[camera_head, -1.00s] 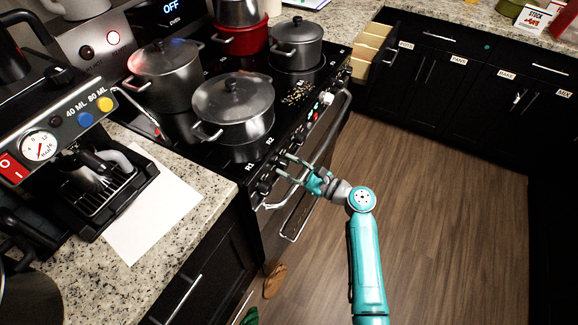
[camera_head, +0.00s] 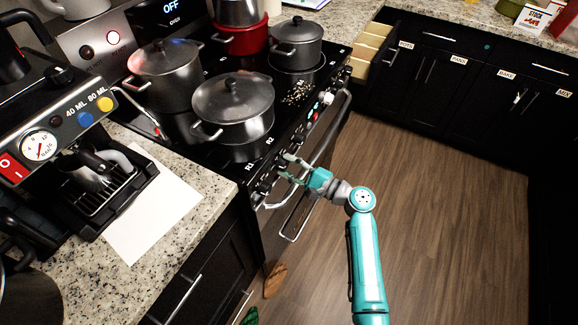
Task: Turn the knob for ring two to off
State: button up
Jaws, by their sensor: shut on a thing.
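The stove's front panel carries a row of dark knobs, with one knob (camera_head: 265,188) near the left end. The ring labels R1 (camera_head: 248,167) and R2 (camera_head: 270,141) are printed on the cooktop's front edge. My gripper (camera_head: 286,167) reaches in from the right to the panel, right of that knob and below the R2 label. Its fingers are shut on a knob there. The fingers mostly hide this knob, so its pointer and setting cannot be read.
A large lidded pot (camera_head: 233,108) stands at the front of the cooktop, with several other pots behind. The oven handle (camera_head: 325,135) runs in front of the panel near my gripper. A coffee machine (camera_head: 75,165) stands on the left counter.

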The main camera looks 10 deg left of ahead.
dwell(0.4)
jog(key=o, duration=1.1)
jog(key=shift+o, duration=0.2)
jog(key=v, duration=1.2)
